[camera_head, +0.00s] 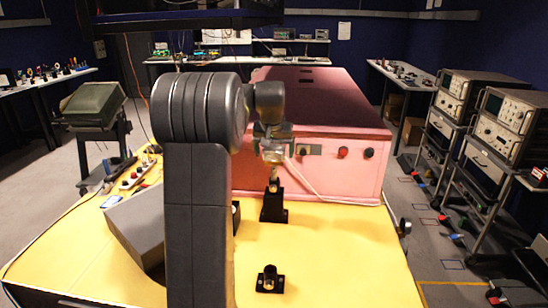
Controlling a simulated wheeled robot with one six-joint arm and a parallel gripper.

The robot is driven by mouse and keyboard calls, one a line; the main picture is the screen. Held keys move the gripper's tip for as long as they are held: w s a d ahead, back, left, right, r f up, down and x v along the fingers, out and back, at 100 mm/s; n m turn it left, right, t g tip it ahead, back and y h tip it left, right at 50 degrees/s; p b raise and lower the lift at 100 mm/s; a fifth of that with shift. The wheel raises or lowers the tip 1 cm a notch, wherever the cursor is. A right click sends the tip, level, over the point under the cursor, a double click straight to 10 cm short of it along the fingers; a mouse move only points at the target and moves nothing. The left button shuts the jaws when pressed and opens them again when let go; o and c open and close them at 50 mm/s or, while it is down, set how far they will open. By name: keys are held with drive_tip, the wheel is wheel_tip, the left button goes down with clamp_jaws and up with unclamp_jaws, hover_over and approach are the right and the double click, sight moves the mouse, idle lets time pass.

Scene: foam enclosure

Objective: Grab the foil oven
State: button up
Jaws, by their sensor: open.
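A small shiny, silvery block (276,154), which looks like the foil oven, shows in front of the pink box, above a black post mount (273,208) on the yellow table. It is small, and I cannot tell whether it rests on the post. My gripper (272,132) is at the end of my dark arm, just above the silvery block in the picture. Its jaws are open, but the fingers are small and partly hidden by my wrist. I cannot tell whether they touch the block or stand around it.
A large pink box (320,179) with knobs stands behind. A second black mount (270,279) sits nearer on the yellow table (350,262). A grey box (138,226) and small parts lie left, partly behind my arm. The table's right front is clear. Instrument racks (497,123) stand right.

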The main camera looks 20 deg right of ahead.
drive_tip(key=shift+x, duration=1.05)
drive_tip(key=c, duration=1.4)
drive_tip(key=shift+c, duration=0.2)
drive_tip(key=shift+r, duration=0.15)
